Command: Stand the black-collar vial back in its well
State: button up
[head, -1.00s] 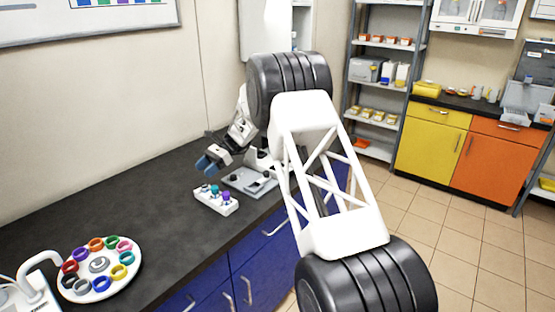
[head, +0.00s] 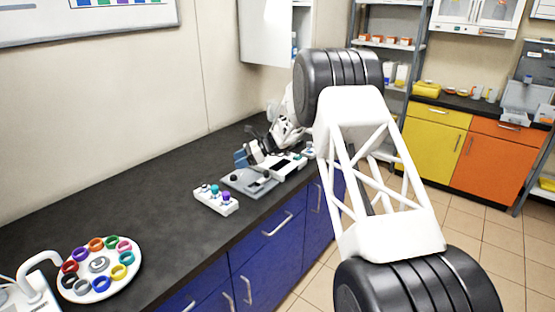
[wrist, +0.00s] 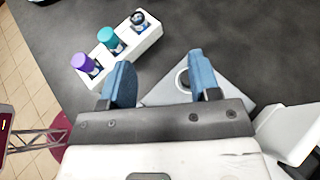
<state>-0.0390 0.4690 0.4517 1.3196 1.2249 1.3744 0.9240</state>
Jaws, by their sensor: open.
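A white vial rack (head: 218,206) stands on the dark bench; it also shows at the upper left of the wrist view (wrist: 122,62). It holds a purple-capped vial (wrist: 82,62), a teal-capped vial (wrist: 108,38) and, at the far end, a pale-topped piece with a dark ring (wrist: 138,19). This may be the black-collar vial; I cannot tell for sure. My gripper (wrist: 160,82) is open with nothing between its blue fingers.
Right of the plate stands a white device with a dark panel (head: 284,168), partly hidden by my arm. Further right is a small item with a blue-green top (head: 309,151). A white carousel (head: 98,265) with coloured rings is at the near left. The bench between is clear.

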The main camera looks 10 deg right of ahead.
jog(key=d+m+t, duration=0.2)
jog(key=d, duration=0.3)
jog(key=w+d+f+m+t+h, duration=0.1)
jog(key=d+m+t, duration=0.1)
jog(key=d, duration=0.3)
jog(key=w+d+m+t, duration=0.1)
jog(key=d+m+t, duration=0.1)
jog(key=d, duration=0.3)
jog(key=shift+w+d+f+t, duration=0.1)
jog(key=shift+w+f+t, duration=0.2)
jog(key=shift+t, duration=0.4)
jog(key=shift+s, duration=0.1)
